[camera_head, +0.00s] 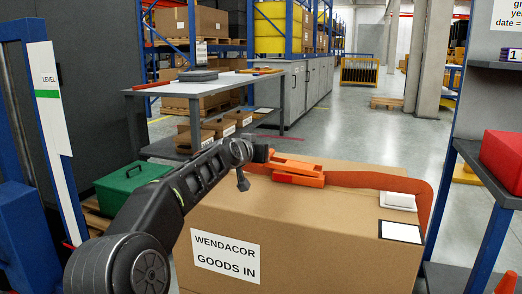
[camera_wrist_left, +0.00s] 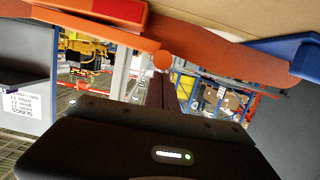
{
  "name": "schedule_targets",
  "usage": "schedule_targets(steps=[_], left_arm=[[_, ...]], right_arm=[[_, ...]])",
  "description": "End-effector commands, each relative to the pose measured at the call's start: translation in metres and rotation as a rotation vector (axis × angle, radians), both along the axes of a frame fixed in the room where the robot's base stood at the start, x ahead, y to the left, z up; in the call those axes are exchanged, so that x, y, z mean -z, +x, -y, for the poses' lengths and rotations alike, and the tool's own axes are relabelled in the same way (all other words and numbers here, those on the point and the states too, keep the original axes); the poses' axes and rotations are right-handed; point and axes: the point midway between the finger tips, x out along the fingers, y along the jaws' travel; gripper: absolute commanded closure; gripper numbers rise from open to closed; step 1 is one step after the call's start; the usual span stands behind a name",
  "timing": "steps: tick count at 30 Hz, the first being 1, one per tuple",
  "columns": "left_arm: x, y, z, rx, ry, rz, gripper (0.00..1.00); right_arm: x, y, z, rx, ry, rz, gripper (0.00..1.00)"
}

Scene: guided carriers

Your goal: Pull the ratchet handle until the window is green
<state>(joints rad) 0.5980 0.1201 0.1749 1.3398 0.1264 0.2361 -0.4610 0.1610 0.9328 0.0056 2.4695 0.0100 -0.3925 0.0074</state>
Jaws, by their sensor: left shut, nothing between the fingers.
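An orange ratchet (camera_head: 312,181) with a long handle (camera_head: 295,162) lies on top of a large cardboard box (camera_head: 310,225). An orange strap (camera_head: 375,181) runs from it over the box and down the right side. A small red patch, seemingly the window (camera_head: 284,179), shows on the ratchet's near side. In the left wrist view a red patch (camera_wrist_left: 120,10) shows on the orange part at the top; no green shows there. My left gripper (camera_head: 264,153) is shut and empty, at the left end of the ratchet; I cannot tell whether it touches. My right gripper is not in view.
A blue post with a level sign (camera_head: 46,80) stands at the left, by a green box (camera_head: 130,178). A grey workbench (camera_head: 210,83) stands behind. A shelf with a red bin (camera_head: 503,160) is at the right. Open floor lies behind the box.

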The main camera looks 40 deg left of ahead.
Motion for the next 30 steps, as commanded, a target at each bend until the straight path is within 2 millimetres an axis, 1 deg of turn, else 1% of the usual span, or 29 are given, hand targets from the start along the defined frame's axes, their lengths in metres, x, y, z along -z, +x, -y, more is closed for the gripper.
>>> schedule_targets(steps=[1,5,8,9,10,15,18,21,24,30], left_arm=[[-0.009,0.0,0.0,0.0,0.0,0.001,1.0],[-0.029,0.0,0.002,0.002,0.001,0.003,1.0],[-0.049,0.0,0.003,0.002,0.001,0.003,1.0],[-0.039,-0.012,0.005,0.0,0.002,0.002,1.0],[-0.04,-0.019,0.007,-0.001,0.002,0.002,1.0],[-0.05,-0.055,0.019,0.001,0.002,0.003,1.0],[-0.054,-0.073,0.025,0.002,0.001,0.002,1.0],[-0.058,-0.085,0.029,0.002,0.001,0.002,1.0],[-0.059,-0.091,0.03,0.002,0.001,0.001,1.0],[-0.06,-0.094,0.031,0.002,0.0,0.0,1.0]], right_arm=[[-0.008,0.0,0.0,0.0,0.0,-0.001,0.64],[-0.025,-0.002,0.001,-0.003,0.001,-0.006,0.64],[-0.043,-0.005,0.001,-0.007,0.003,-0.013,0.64],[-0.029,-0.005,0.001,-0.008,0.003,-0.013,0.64],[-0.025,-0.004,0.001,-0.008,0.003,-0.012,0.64],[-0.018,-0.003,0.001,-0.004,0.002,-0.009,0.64],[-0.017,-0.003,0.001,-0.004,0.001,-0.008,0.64],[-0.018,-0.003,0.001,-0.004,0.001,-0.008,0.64],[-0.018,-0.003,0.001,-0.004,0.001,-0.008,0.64],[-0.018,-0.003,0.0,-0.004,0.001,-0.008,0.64]])
